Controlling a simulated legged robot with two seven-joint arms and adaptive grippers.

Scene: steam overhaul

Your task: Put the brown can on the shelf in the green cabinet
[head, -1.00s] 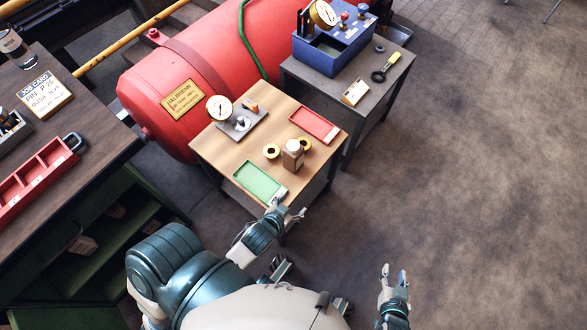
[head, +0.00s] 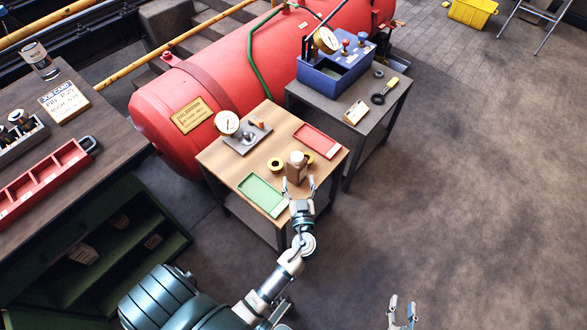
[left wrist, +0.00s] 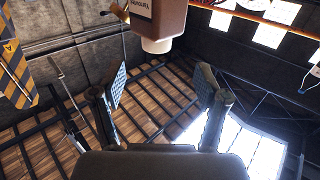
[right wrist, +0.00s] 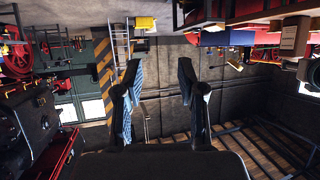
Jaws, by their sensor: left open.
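The brown can (head: 296,170), with a pale cap, stands upright on the small wooden table. In the left wrist view the brown can (left wrist: 159,17) appears upside down at the top, beyond the fingertips. My left gripper (head: 301,186) is open and empty, with its fingers pointing at the can from the table's front edge. The can is not between the fingers in the left wrist view (left wrist: 160,88). My right gripper (head: 402,308) is open and empty over the floor at the bottom. The green cabinet (head: 155,200) is at lower left under a workbench, open-fronted, with a shelf (head: 110,240) holding small boxes.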

